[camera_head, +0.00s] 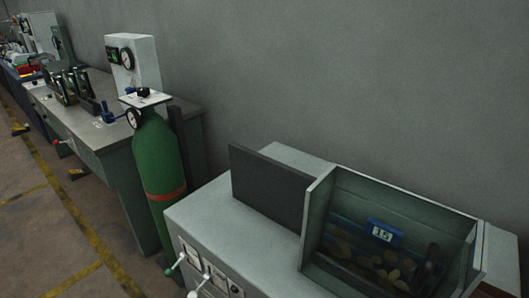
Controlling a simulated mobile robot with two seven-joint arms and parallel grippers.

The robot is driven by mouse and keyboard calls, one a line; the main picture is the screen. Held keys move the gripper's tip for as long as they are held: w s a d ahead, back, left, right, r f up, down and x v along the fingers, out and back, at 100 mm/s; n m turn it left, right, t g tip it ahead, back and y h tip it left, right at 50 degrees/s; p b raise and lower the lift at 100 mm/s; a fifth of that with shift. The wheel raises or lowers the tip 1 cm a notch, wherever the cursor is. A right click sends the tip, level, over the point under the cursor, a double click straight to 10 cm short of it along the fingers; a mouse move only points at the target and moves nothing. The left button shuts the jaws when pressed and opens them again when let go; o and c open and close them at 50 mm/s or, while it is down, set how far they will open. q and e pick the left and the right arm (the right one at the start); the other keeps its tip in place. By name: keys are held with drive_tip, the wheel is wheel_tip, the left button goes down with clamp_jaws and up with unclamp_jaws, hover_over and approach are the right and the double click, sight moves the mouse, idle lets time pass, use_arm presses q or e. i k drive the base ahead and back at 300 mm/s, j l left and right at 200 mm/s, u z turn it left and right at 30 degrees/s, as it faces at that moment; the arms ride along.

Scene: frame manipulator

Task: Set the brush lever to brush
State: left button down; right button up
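Two levers show on the front of the grey cabinet (205,215) at the lower middle: one with a green knob (170,272), one with a pale knob (193,294) at the bottom edge. Both stick out toward the lower left beside small white label plates (190,252). The label text is too small to read, so I cannot tell which one is the brush lever or how it is set. Neither of my grippers is in view.
An open green bin (318,215) with round pieces and a blue "15" tag (384,232) tops the cabinet. A dark upright panel (270,184) stands beside it. A green gas cylinder (157,160) and workbench (120,180) stand left.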

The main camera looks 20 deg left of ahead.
sight(169, 272)
drive_tip(key=u, duration=1.25)
drive_tip(key=i+j+z, duration=0.1)
drive_tip(key=j+z, duration=0.75)
drive_tip(key=j, duration=0.25)
